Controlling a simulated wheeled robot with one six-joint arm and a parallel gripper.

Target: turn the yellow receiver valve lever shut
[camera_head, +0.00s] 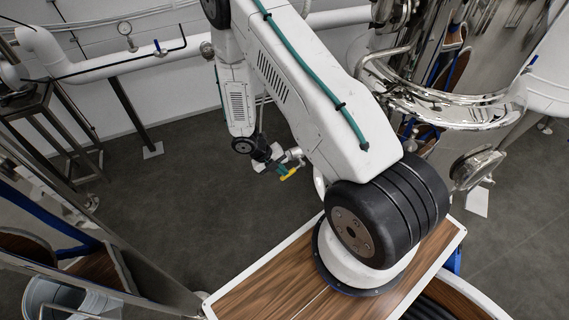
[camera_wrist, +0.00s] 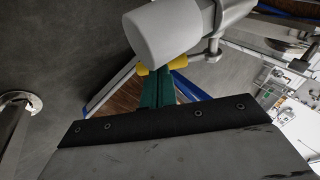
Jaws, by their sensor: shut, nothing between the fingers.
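The yellow valve lever (camera_head: 289,174) shows in the head view as a short bar beside my gripper (camera_head: 272,165), below the white arm. In the wrist view, yellow parts of the lever (camera_wrist: 181,62) show on both sides of the green fingers (camera_wrist: 160,74), at the lower edge of a pale grey cylinder (camera_wrist: 160,32). That cylinder hides the rest of the lever. The green fingers are together with nothing seen between them. Their tips are at or very near the lever; I cannot tell whether they touch it.
A metal pipe fitting (camera_wrist: 232,14) joins the cylinder in the wrist view. A polished tank (camera_head: 500,35) and chrome pipe (camera_head: 450,110) stand right. Grey floor (camera_head: 190,200) lies open at left centre.

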